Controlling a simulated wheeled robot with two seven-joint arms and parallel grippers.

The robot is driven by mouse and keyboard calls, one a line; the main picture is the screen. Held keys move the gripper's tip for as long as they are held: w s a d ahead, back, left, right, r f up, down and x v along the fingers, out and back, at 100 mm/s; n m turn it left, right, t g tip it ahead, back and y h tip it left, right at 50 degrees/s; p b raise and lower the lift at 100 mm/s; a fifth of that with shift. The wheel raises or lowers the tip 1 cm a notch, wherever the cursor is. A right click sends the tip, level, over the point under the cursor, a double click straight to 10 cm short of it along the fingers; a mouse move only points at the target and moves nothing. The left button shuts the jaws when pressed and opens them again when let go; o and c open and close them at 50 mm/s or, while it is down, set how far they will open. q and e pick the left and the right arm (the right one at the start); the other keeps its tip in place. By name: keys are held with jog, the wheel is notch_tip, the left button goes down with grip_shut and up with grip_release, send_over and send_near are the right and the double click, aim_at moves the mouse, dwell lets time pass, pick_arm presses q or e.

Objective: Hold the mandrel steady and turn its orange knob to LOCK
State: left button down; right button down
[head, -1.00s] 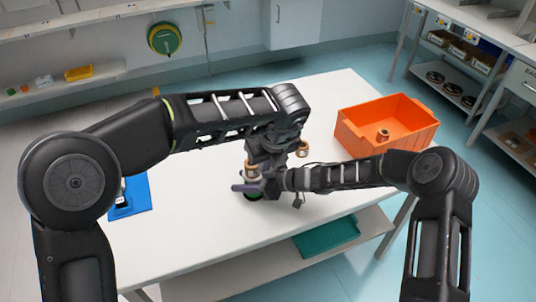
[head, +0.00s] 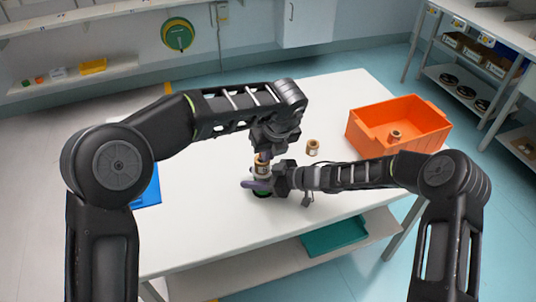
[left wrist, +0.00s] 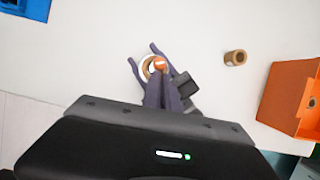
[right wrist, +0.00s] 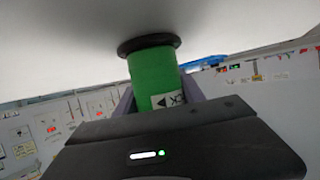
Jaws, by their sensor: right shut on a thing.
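The mandrel stands upright on the white table, with a green body (right wrist: 153,72) and a dark round foot; part of a label reading "CK" shows in the right wrist view. A copper-and-white core (head: 261,168) is around its upper part. My right gripper (head: 258,185) is shut on the mandrel from the side, low down, its purple fingers on either side. The orange knob (left wrist: 160,64) is at the mandrel's top. My left gripper (left wrist: 161,80) points down at it, fingertips close together at the knob; whether they grip it is unclear.
A loose copper core (head: 313,147) stands to the right of the mandrel. An orange bin (head: 425,135) with a core (head: 394,136) inside is at the table's right. A teal tray (head: 335,236) is on the lower shelf.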

pick_arm(q)
jog(key=shift+w+a, duration=0.25)
jog(key=shift+a, duration=0.1)
pick_arm(e)
jog(key=shift+s+f, duration=0.1)
jog(key=shift+s, duration=0.05)
pick_arm(q)
jog(key=shift+a, duration=0.1)
jog(key=shift+s+a, duration=0.45)
jog(key=shift+a, duration=0.1)
pick_arm(e)
jog(key=shift+f, duration=0.1)
pick_arm(q)
jog(key=shift+s, duration=0.1)
pick_arm(e)
jog(key=shift+d, duration=0.1)
pick_arm(q)
jog(key=s+d+r, duration=0.3)
jog(key=s+r, duration=0.4)
jog(key=r, duration=0.2)
jog(key=shift+r, duration=0.2)
pick_arm(e)
jog(key=shift+d, duration=0.1)
pick_arm(q)
jog(key=shift+s, duration=0.1)
